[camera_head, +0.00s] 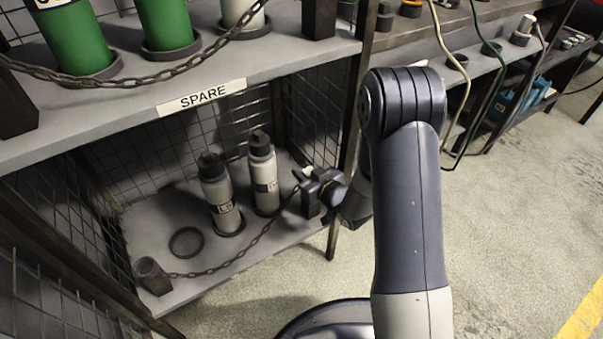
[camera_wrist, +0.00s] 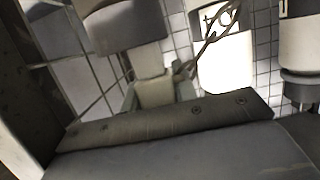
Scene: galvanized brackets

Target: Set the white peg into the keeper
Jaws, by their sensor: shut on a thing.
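The white peg (camera_wrist: 152,62) is a pale, squared piece in the wrist view, below a dark grey finger part of my gripper. The chain (camera_wrist: 207,45) meets it at its right side. Its lower end is at a grey-green piece (camera_wrist: 130,97) that looks like the keeper; I cannot tell whether it is inside or just in front. In the head view my gripper (camera_head: 303,177) is at the right front of the lower shelf, above a dark post (camera_head: 310,202), shut on the peg. The peg is too small there to make out clearly.
Two grey bottles with black caps (camera_head: 219,196) (camera_head: 264,175) stand on the lower shelf (camera_head: 150,215), left of my gripper. An empty ring (camera_head: 186,243) lies left of them. The chain droops across the front to a left post (camera_head: 152,274). The upper shelf (camera_head: 120,112) overhangs; mesh closes the sides.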

